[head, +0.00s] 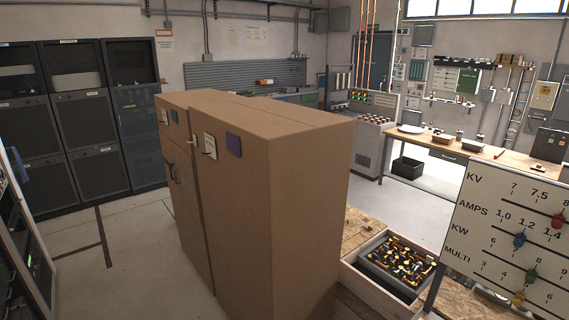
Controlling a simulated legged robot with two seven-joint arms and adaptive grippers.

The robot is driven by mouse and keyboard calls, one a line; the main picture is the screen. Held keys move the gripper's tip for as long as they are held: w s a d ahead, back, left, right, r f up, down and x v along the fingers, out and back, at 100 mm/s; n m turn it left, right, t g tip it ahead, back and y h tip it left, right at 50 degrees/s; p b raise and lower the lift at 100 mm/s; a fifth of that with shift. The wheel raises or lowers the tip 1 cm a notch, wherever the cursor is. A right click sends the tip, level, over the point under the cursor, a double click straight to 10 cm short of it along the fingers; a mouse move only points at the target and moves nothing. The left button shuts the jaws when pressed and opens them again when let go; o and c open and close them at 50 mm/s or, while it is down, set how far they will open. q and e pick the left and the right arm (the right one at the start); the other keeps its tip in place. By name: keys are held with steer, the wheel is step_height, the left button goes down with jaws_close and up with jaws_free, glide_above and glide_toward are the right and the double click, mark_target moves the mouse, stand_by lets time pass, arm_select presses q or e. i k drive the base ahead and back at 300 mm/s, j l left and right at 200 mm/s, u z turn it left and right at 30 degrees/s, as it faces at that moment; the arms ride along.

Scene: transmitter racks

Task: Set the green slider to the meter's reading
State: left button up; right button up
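A white scale board (484,206) stands tilted at the right edge, with rows marked KV, AMPS, KW and MULTI. The green slider (532,275) sits low on the board, just below the KW row's numbers; its exact setting is hard to read. A red slider (558,221) is above it to the right. A blue slider (519,240) is above it, and a yellow slider (518,298) is below it. The board's right side is cut off. I cannot make out a readable meter. Neither of my grippers is in view.
A large brown cabinet (300,190) fills the middle. A wooden drawer (350,278) with a grey tray of small colourful parts is left of the board. Dark racks (85,130) line the left wall. A wooden workbench (470,150) stands behind. Floor is clear at left.

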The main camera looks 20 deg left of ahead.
mark_target(531, 276)
steer(key=j+u, duration=0.1)
steer(key=u, duration=10.55)
